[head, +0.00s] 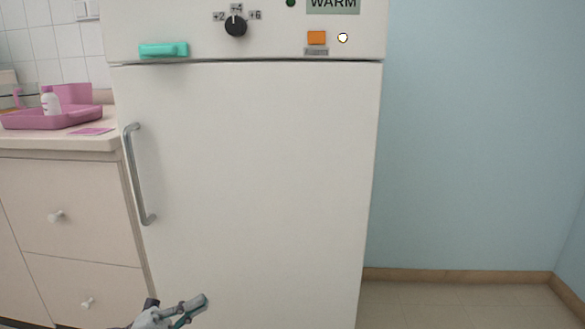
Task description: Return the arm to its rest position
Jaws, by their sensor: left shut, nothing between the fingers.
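My left gripper (196,305) shows at the bottom of the head view, left of the middle. It is shut and empty. It is low in front of the lower part of the white fridge door (250,180), and I cannot tell how far it is from the door. My right gripper is not in the picture.
The fridge has a metal handle (137,175) on its left side, a dial (236,26) and a teal block (163,50). A counter (60,142) on the left bears a pink tray (55,122) and a white bottle (49,101). The floor (460,306) on the right is clear.

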